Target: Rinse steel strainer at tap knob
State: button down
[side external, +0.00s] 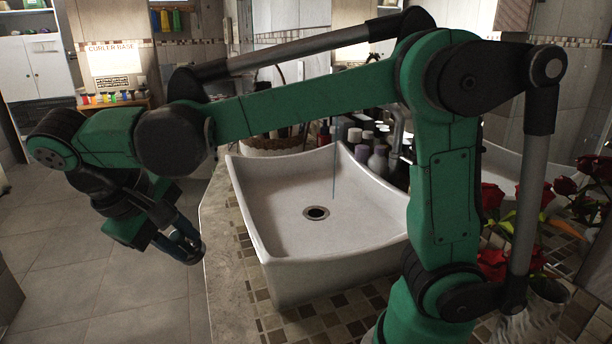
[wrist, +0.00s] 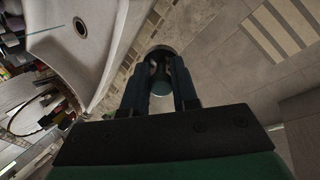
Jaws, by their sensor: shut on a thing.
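My gripper (side external: 184,240) hangs over the floor, just left of the counter edge and the white basin (side external: 262,240). In the wrist view its two dark fingers (wrist: 162,68) are shut on a small, dark, rounded thing (wrist: 163,49), which I take for the steel strainer. The fingers hide much of it, and its shape is hard to make out. A thin bluish stream of water (side external: 334,172) falls into the basin behind the drain hole (side external: 316,212). The tap (side external: 397,132) is partly hidden behind my arm, and I cannot make out its knob clearly.
Several bottles (side external: 377,160) stand behind the basin. A basket (side external: 272,145) is at the back left of the counter. Red roses (side external: 492,196) in a vase (side external: 540,306) stand at the right. The basin's inside is clear, and tiled floor (side external: 130,300) lies open at left.

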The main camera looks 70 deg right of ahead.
jog(key=shift+a, duration=0.1)
jog(key=s+a+r, duration=0.2)
jog(key=a+r, duration=0.2)
jog(key=shift+s, duration=0.35)
dwell(0.4)
jog(key=w+d+f+m, duration=0.1)
jog(key=w+d+f, duration=0.15)
jog(key=d, duration=0.45)
jog(key=w+d+f, duration=0.2)
jog(key=w+d, duration=0.2)
jog(key=d, duration=0.4)
jog(key=s+d+m+g+y, duration=0.15)
jog(key=s+d+m, duration=0.25)
jog(key=s+d, duration=0.55)
jog(key=s+d+m+g+y, duration=0.15)
jog(key=s+d+m, duration=0.35)
jog(key=d, duration=0.7)
jog(key=w+d+f, duration=0.3)
jog(key=w+d, duration=0.3)
jog(key=d, duration=0.5)
jog(key=shift+w+d+f+n+g+h, duration=0.15)
jog(key=shift+f+n+g+h, duration=0.05)
jog(key=shift+n+g+h, duration=0.1)
